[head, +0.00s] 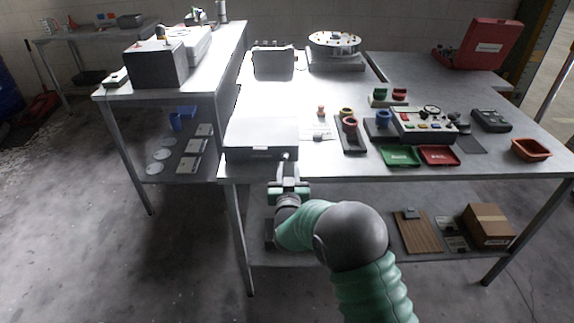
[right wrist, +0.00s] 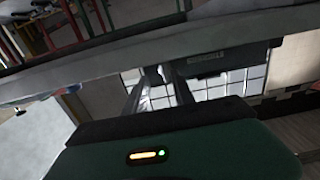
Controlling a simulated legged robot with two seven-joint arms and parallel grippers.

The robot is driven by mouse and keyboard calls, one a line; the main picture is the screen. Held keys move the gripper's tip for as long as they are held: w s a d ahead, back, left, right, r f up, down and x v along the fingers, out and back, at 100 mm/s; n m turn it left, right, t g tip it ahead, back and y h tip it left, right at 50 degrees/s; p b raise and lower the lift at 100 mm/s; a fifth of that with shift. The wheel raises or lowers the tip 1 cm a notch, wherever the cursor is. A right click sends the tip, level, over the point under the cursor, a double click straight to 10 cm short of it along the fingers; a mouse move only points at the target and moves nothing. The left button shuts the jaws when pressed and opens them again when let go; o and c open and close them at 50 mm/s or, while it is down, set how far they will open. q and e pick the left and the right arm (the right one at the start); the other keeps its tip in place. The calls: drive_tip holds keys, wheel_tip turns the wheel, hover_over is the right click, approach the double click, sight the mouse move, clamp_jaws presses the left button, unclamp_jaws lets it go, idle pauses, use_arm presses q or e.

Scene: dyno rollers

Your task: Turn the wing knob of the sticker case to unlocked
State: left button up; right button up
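The pale, closed, box-like case (head: 262,133) at the table's front left edge looks like the sticker case. A small light nub (head: 286,156) shows at its front right, perhaps the wing knob; its setting is too small to read. My right gripper (head: 288,170) is just in front of the case and below that nub, pointing at it. In the right wrist view its two dark fingers (right wrist: 158,82) stand apart with a gap between them. A small dark shape (right wrist: 152,76) shows near the fingertips; I cannot tell whether they touch it. My left gripper is out of view.
The table's front edge (head: 430,178) runs close by my right gripper. Right of the case are a dark tray with rings (head: 350,145), a green tray (head: 400,156), a red tray (head: 439,156) and a control panel (head: 423,126). A lower shelf holds a cardboard box (head: 488,225).

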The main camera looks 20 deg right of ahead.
sight(285, 161)
drive_tip(key=x, duration=0.2)
drive_tip(key=shift+w+a, duration=0.1)
drive_tip(key=shift+w, duration=0.35)
drive_tip(key=shift+w+a, duration=0.25)
drive_tip(key=shift+a+r, duration=0.15)
drive_tip(key=shift+a, duration=0.1)
drive_tip(key=shift+d, duration=0.4)
drive_tip(key=c, duration=0.5)
clamp_jaws()
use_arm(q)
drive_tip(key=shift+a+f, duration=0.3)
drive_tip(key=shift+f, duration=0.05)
use_arm(e)
drive_tip(key=shift+a, duration=0.1)
